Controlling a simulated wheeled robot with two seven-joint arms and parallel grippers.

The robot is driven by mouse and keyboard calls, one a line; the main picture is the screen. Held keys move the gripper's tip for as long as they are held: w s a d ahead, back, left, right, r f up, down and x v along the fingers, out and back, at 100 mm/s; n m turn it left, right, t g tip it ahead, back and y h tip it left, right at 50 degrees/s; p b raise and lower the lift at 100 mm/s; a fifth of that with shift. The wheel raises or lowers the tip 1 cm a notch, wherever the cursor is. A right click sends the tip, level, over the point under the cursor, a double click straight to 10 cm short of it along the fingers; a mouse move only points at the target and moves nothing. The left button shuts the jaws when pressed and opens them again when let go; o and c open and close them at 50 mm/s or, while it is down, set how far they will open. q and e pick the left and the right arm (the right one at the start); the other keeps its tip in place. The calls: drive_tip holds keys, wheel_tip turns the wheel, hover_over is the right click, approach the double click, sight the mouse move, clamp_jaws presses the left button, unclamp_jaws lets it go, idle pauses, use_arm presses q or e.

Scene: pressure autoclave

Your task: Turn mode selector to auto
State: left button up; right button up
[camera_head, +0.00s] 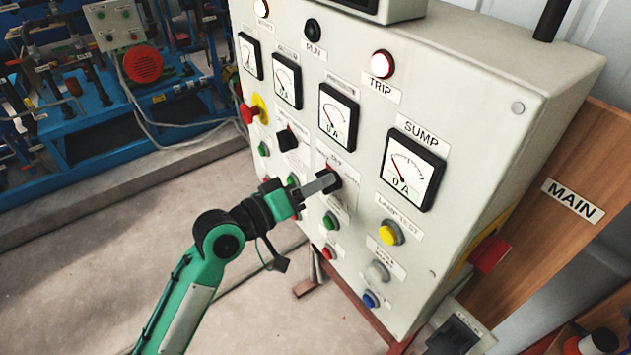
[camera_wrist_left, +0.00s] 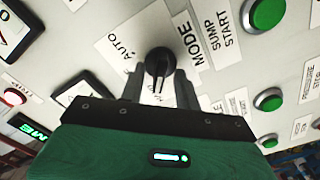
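The mode selector is a black rotary knob (camera_wrist_left: 158,62) on the grey panel, beside labels reading AUTO (camera_wrist_left: 118,47) and MODE (camera_wrist_left: 187,40) in the left wrist view. In the head view the knob (camera_head: 329,179) is partly hidden by my left gripper (camera_head: 326,183). In the left wrist view my left gripper (camera_wrist_left: 160,80) has its fingers apart, one on each side of the knob. I cannot make out firm contact with it. Which position the knob points to is unclear. My right gripper is in neither view.
Another black selector (camera_head: 287,138) sits up and left on the panel (camera_head: 480,75). A green button (camera_head: 330,221), a red button (camera_head: 329,252) and a yellow button (camera_head: 390,233) are close by. A red emergency-type knob (camera_head: 248,113) sticks out at the left edge. Open floor lies left.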

use_arm(q)
clamp_jaws()
drive_tip(key=shift+m, duration=0.4)
drive_tip(key=m+b, duration=0.1)
drive_tip(key=m, duration=0.5)
drive_tip(key=m+b, duration=0.2)
drive_tip(key=m, duration=0.4)
drive_tip(key=m+b, duration=0.1)
drive_tip(key=m, duration=0.6)
drive_tip(key=shift+s+d+b, duration=0.2)
drive_tip(key=shift+s+b, duration=0.1)
drive_tip(key=shift+s, duration=0.05)
